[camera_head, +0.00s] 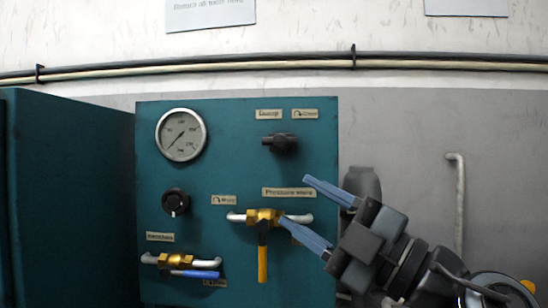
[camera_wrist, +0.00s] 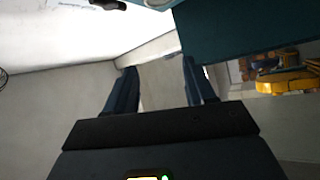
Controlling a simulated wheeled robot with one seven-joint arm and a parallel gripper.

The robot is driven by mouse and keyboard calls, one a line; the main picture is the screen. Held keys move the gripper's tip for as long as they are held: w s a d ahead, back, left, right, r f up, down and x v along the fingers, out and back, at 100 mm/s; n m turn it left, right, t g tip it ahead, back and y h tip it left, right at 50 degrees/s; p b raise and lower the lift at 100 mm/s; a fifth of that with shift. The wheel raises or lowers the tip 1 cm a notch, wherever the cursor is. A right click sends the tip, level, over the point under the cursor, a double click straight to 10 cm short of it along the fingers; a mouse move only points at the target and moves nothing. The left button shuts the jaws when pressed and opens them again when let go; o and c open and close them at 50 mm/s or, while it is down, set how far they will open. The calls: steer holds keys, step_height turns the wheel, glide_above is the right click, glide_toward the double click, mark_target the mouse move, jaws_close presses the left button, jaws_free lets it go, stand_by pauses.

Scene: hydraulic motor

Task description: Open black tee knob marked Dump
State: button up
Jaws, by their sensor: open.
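A black tee knob (camera_head: 280,143) sticks out of the upper right of the teal panel (camera_head: 235,165) in the head view. A small label (camera_head: 268,114) above it is too blurred to read surely. A second label (camera_head: 305,114) beside it carries a curved arrow. My gripper (camera_head: 297,200) is open and empty. Its two blue fingers point up-left, below and slightly right of the tee knob, and do not touch it. In the wrist view the open fingers (camera_wrist: 160,72) have nothing between them. A dark piece at the top edge there cannot be identified.
A brass valve with a yellow lever (camera_head: 262,262) sits just below-left of my fingers, the lower finger overlapping its pipe in view. The panel also has a gauge (camera_head: 181,135), a round black knob (camera_head: 175,202) and a blue-lever valve (camera_head: 195,274). A pipe (camera_head: 460,205) stands at right.

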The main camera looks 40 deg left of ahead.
mark_target(283, 141)
steer(key=w+a+r+n+t+h, duration=0.1)
steer(key=w+a+r+h, duration=0.1)
steer(key=r, duration=0.1)
steer(key=w+a+r+n+t+h+b, duration=0.1)
steer(key=w+a+r+h, duration=0.1)
steer(key=w+r, duration=0.1)
steer(key=w+a+r+n+t+h+b, duration=0.1)
steer(key=w+a+r+h, duration=0.1)
steer(key=r+h, duration=0.1)
steer(key=shift+w+r+n, duration=0.4)
steer(key=shift+r, duration=0.25)
steer(key=shift+p+x, duration=0.7)
steer(key=shift+x, duration=3.1)
steer(key=shift+w, duration=0.15)
steer(key=c, duration=1)
steer(key=shift+o, duration=0.2)
